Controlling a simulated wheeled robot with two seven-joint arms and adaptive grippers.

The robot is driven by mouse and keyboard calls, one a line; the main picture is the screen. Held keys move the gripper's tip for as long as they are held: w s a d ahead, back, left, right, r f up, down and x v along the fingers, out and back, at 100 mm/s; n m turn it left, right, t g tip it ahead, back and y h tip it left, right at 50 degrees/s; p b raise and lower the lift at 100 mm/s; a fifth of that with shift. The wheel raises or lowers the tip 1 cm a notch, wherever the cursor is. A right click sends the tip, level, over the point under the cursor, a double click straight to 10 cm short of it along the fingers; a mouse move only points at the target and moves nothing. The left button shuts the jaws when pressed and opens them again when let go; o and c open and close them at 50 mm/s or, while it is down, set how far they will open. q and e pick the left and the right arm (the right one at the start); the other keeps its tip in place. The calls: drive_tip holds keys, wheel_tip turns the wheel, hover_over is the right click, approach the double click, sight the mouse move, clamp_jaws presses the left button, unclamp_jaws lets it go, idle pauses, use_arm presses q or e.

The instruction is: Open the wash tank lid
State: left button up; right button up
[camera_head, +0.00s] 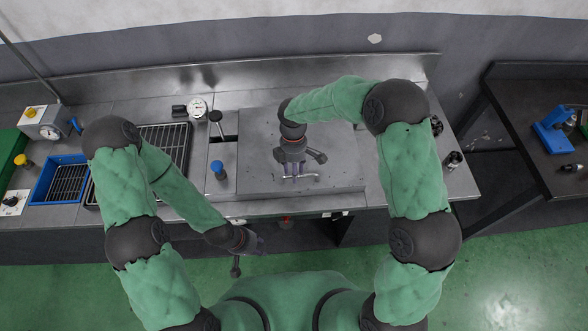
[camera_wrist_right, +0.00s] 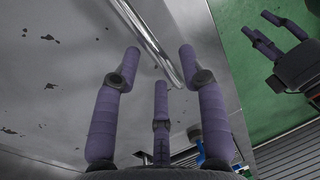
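The wash tank lid (camera_head: 345,165) is a flat grey metal plate, lying closed on the counter. Its bar handle (camera_head: 306,177) is near the front edge and also shows in the right wrist view (camera_wrist_right: 150,38). My right gripper (camera_head: 291,170) is over the lid at the handle. In the right wrist view its purple fingers (camera_wrist_right: 160,62) are spread, with the bar between them; I cannot tell whether they touch it. My left gripper (camera_head: 256,243) is low in front of the counter, away from the lid. Its fingers look spread and empty in the right wrist view (camera_wrist_right: 268,30).
A blue-handled lever (camera_head: 218,170) and a black-knobbed lever (camera_head: 215,116) stand left of the lid. A gauge (camera_head: 197,107) is behind them. A grated basin (camera_head: 165,145) and blue tray (camera_head: 60,180) lie further left. Black-knobbed fittings (camera_head: 453,159) are at the right.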

clamp_jaws()
drive_tip(key=w+r+g+p, duration=0.1)
drive_tip(key=w+r+p, duration=0.3)
drive_tip(key=r, duration=0.5)
drive_tip(key=w+r+g+p, duration=0.1)
drive_tip(key=w+r+p, duration=0.4)
drive_tip(key=r+p, duration=0.2)
wheel_tip(320, 180, up, 3)
drive_tip(key=shift+w+f+g, duration=0.2)
drive_tip(key=shift+w+g, duration=0.05)
drive_tip(key=shift+g, duration=0.05)
drive_tip(key=shift+o, duration=1.7)
unclamp_jaws()
drive_tip(key=shift+w+f, duration=0.35)
drive_tip(key=v, duration=0.7)
drive_tip(key=shift+r, duration=0.35)
drive_tip(key=shift+s, duration=0.1)
